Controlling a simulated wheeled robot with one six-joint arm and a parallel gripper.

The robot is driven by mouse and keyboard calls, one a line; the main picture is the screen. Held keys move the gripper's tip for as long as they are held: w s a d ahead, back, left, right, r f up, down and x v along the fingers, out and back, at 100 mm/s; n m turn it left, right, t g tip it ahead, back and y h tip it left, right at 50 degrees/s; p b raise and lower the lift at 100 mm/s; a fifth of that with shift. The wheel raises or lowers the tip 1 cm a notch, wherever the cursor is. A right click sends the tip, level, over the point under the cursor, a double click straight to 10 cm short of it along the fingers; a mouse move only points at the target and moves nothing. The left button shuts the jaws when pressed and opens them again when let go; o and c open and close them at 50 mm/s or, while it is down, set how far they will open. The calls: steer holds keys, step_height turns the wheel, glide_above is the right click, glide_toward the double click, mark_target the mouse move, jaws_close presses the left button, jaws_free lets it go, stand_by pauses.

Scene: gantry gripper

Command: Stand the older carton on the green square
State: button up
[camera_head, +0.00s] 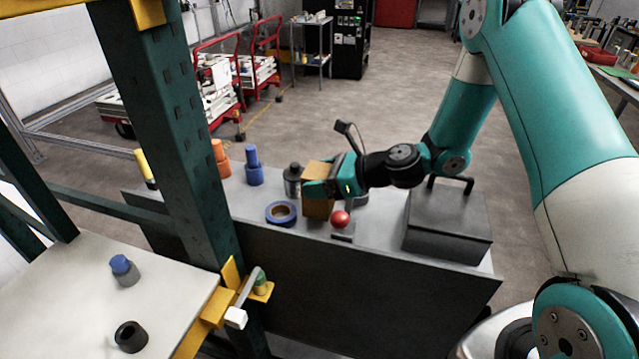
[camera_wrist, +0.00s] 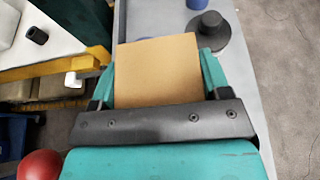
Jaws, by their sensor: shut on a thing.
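A brown carton (camera_head: 317,203) is between the fingers of my gripper (camera_head: 322,188), over the grey bench. In the wrist view the carton (camera_wrist: 158,70) shows a plain tan face, with a teal finger of my gripper (camera_wrist: 158,82) on each side. My gripper is shut on it. I cannot tell whether the carton's base touches the bench. No date or label is readable on it. I see no green square and no second carton in either view.
On the grey bench (camera_head: 385,235) stand a blue tape roll (camera_head: 281,213), a dark bottle (camera_head: 292,180), a blue object (camera_head: 253,168), an orange object (camera_head: 220,160), a red ball (camera_head: 340,218) and a grey case (camera_head: 447,222). A green post (camera_head: 175,130) rises at left beside a white table (camera_head: 70,300).

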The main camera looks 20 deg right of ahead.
steer(key=shift+f, duration=0.85)
steer(key=shift+f, duration=0.2)
steer(key=o, duration=1.2)
steer(key=shift+r, duration=0.1)
